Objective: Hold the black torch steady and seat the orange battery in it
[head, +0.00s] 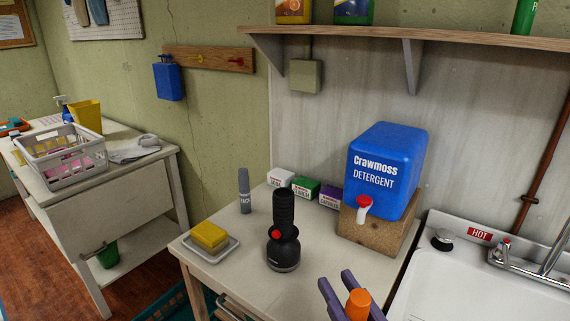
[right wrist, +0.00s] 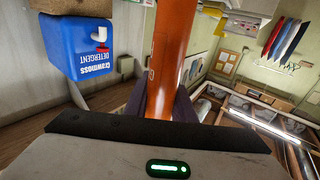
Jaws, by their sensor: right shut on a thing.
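The black torch (head: 284,238) stands upright on the white worktop, with a red button on its side and a ribbed upper part. I cannot see into its top. My right gripper (head: 338,285), with purple fingers, is shut on the orange battery (head: 358,304) at the front edge of the head view, to the right of the torch and apart from it. In the right wrist view the battery (right wrist: 167,65) extends from between the fingers, whose tips are mostly hidden behind it. My left gripper is not in view.
A yellow sponge on a dish (head: 211,245) and a grey marker-like tube (head: 244,191) stand near the torch. Small boxes (head: 305,187) line the wall. A blue detergent container (head: 386,168) sits on a wooden block (head: 372,228). A sink (head: 468,275) is at right.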

